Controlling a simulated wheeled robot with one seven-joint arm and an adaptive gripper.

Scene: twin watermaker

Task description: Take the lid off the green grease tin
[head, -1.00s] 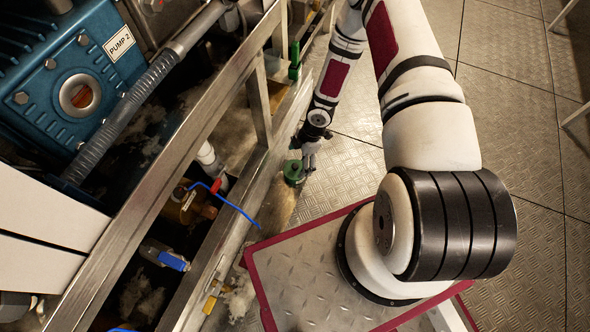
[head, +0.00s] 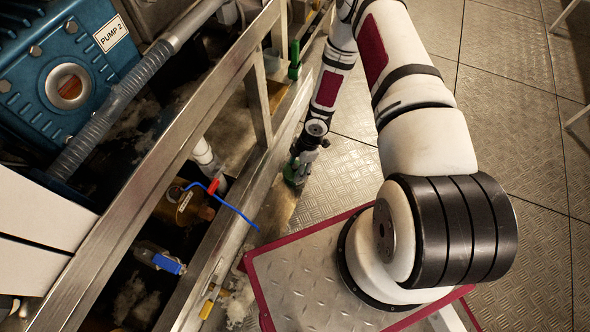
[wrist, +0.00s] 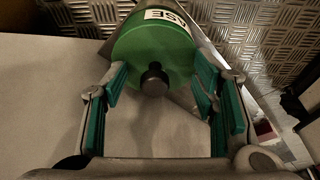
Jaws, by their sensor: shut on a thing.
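The green grease tin (head: 289,177) stands low beside the metal frame in the head view, mostly hidden by my gripper (head: 302,163). In the wrist view its round green top, the lid (wrist: 170,48), shows with a dark knob (wrist: 154,79) and a pale label ending in "SE". My gripper (wrist: 158,85) has its teal-padded fingers on either side of the green top, shut on its edge. The seam between lid and tin is not visible.
A metal rail frame (head: 190,135) runs along the left, with a blue pump (head: 60,80) behind it. Open plated floor (head: 510,110) lies to the right.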

